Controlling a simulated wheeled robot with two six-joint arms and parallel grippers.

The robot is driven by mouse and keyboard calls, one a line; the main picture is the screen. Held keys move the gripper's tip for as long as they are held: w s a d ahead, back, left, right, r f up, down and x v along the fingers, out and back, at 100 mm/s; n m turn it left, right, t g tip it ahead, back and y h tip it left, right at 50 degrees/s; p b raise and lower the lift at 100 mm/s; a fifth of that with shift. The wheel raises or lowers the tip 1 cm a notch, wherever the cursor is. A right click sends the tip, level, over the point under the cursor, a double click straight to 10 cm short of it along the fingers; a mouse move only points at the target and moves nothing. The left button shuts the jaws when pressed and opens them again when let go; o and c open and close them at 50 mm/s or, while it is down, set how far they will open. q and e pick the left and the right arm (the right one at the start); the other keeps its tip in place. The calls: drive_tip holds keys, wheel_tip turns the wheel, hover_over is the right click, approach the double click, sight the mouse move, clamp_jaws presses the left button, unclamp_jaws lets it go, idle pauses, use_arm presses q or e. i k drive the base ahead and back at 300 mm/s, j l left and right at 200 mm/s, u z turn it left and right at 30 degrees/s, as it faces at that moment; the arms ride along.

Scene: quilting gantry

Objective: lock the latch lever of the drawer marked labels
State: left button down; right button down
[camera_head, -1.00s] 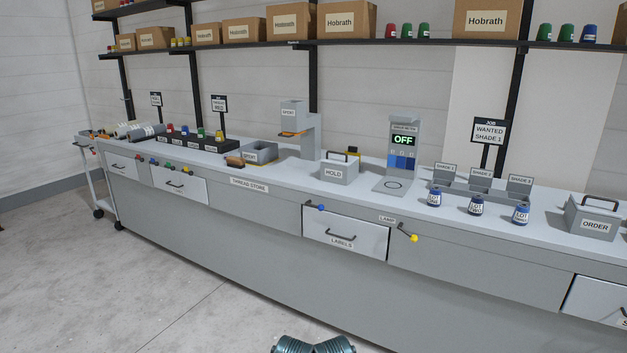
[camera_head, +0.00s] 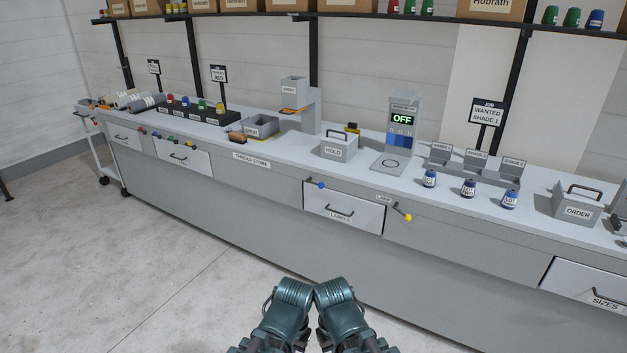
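The drawer marked LABELS (camera_head: 344,207) is a white front with a dark bar handle, set in the grey counter near the middle of the view. It looks shut. A lever with a blue knob (camera_head: 320,185) sits at its upper left edge. A lever with a yellow knob (camera_head: 407,217) sits to its right, under a LAMP sign. My two arms show at the bottom centre, folded close together: the left (camera_head: 284,312) and the right (camera_head: 344,312). Both are well short of the counter. Their gripper fingers cannot be made out.
The counter top (camera_head: 290,150) carries a HOLD box (camera_head: 337,150), a screen unit reading OFF (camera_head: 400,130), several blue pots and an ORDER box (camera_head: 577,208). A SIZES drawer (camera_head: 590,287) is at right. A trolley (camera_head: 105,160) stands at far left. The floor in front is clear.

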sight(320, 185)
drive_tip(key=i+j, duration=0.3)
drive_tip(key=i, duration=0.15)
drive_tip(key=i+j, duration=0.3)
drive_tip(key=i, duration=0.15)
drive_tip(key=i+j+u, duration=0.1)
drive_tip(key=i+j, duration=0.2)
drive_tip(key=i, duration=0.15)
drive_tip(key=i+j, duration=0.3)
drive_tip(key=i, duration=0.2)
